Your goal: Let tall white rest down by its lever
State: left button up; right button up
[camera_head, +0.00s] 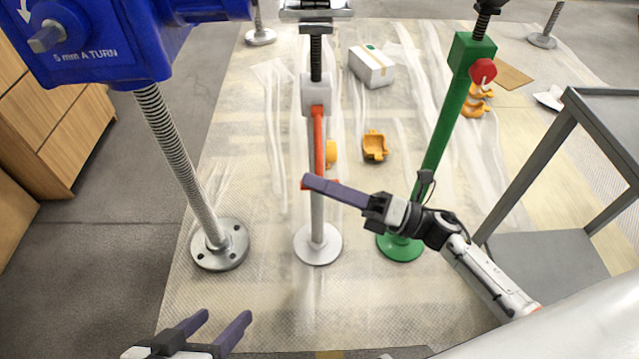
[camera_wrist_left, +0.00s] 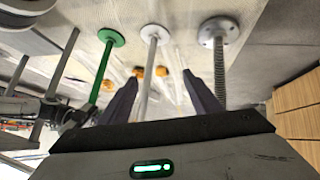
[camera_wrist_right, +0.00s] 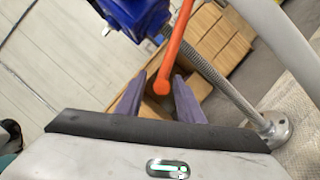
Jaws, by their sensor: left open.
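The tall white rest (camera_head: 316,95) stands upright in the middle of the head view, on a round pale base (camera_head: 318,244). Its orange lever (camera_head: 319,140) hangs down along the post. My right gripper (camera_head: 306,182) reaches in from the right at the lever's lower end. In the right wrist view its fingers are apart, with the round lever end (camera_wrist_right: 162,88) showing between the fingertips; I cannot tell whether they touch it. My left gripper (camera_head: 226,318) is open and empty at the bottom of the head view, short of the bases. The post also shows in the left wrist view (camera_wrist_left: 149,75).
A blue screw jack (camera_head: 100,40) on a threaded post stands left, a green stand (camera_head: 445,120) right. A grey metal frame (camera_head: 590,150) stands farther right. A white box (camera_head: 371,66) and an orange bracket (camera_head: 375,145) lie on the floor behind. Wooden cabinets (camera_head: 50,120) line the left.

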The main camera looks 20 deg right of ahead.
jog(key=shift+a, duration=0.1)
grip_shut()
jog(key=shift+r, duration=0.1)
